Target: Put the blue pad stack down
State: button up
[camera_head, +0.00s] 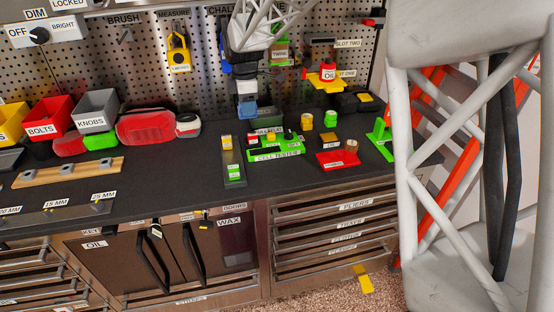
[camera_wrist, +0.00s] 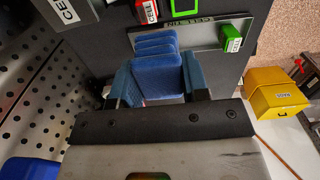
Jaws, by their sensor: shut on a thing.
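The blue pad stack (camera_wrist: 157,68) is several blue pads in layers, held between the two blue fingers of my gripper (camera_wrist: 158,82) in the wrist view. In the head view my gripper (camera_head: 246,92) hangs over the back of the dark worktop, and the stack (camera_head: 247,108) shows as a small blue block at its lower end. The stack appears to be above the worktop, but its underside is hidden, so I cannot tell the exact gap.
A grey strip (camera_head: 235,174) with small blocks lies in front of my gripper. The green cell tester (camera_head: 276,152) stands to its right, then a red tray (camera_head: 337,159). A red pouch (camera_head: 146,125) lies left. The worktop (camera_head: 180,172) between is clear. A pegboard (camera_head: 205,67) rises behind.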

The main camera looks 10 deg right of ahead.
jog(key=s+d+f, duration=0.2)
jog(key=s, duration=0.7)
jog(key=s+d+f, duration=0.3)
jog(key=s, duration=0.6)
jog(key=s+d+f, duration=0.3)
jog(key=s, duration=0.6)
jog(key=shift+s, duration=0.2)
send_over(283, 168)
jog(key=shift+s+f, duration=0.1)
jog(key=shift+f, duration=0.7)
jog(key=shift+f, duration=1.75)
